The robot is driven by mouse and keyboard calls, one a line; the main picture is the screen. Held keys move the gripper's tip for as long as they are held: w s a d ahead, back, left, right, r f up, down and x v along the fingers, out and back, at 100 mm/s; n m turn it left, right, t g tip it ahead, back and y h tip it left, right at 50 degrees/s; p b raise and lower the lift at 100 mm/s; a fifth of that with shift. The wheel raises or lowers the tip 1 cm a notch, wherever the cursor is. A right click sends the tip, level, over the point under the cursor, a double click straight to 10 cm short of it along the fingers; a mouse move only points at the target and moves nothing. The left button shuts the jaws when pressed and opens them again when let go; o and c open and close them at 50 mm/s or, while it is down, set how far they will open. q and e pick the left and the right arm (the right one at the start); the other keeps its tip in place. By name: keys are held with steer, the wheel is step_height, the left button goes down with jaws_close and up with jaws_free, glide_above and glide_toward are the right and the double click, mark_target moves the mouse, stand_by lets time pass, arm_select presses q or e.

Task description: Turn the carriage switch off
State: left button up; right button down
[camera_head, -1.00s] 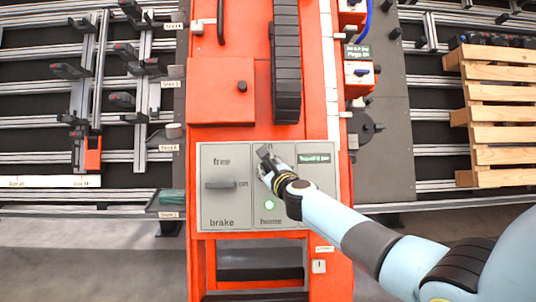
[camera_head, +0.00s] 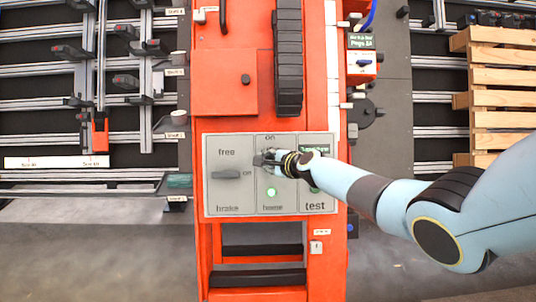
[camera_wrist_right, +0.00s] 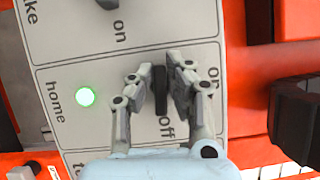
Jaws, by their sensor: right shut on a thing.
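The grey control panel (camera_head: 240,206) on the red column carries several printed settings. Its middle section has a dark switch handle, seen in the right wrist view (camera_wrist_right: 161,92), with "on" at the top, "off" at the right and "home" below. My right gripper (camera_head: 263,159) is shut around this handle; its two fingers (camera_wrist_right: 159,72) press it from both sides in the right wrist view. The handle lies sideways, in line with the "off" mark. The gripper hides part of it in the head view. No left gripper shows.
The left section's handle (camera_head: 226,175) lies toward "on", between "free" and "brake". A green lamp (camera_head: 271,192) glows above "home". A black cable chain (camera_head: 288,60) runs above the panel. Wooden pallets (camera_head: 500,78) stand at the right, rails (camera_head: 45,67) at the left.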

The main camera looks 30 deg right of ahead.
steer(key=shift+f+n+g+p, duration=0.1)
steer(key=shift+n+g+p, duration=0.2)
steer(key=shift+n, duration=0.2)
steer(key=shift+a, duration=0.1)
steer(key=c, duration=1.3)
jaws_free()
steer(key=v, duration=1.2)
steer(key=shift+s+f, duration=0.1)
steer(key=shift+f, duration=0.05)
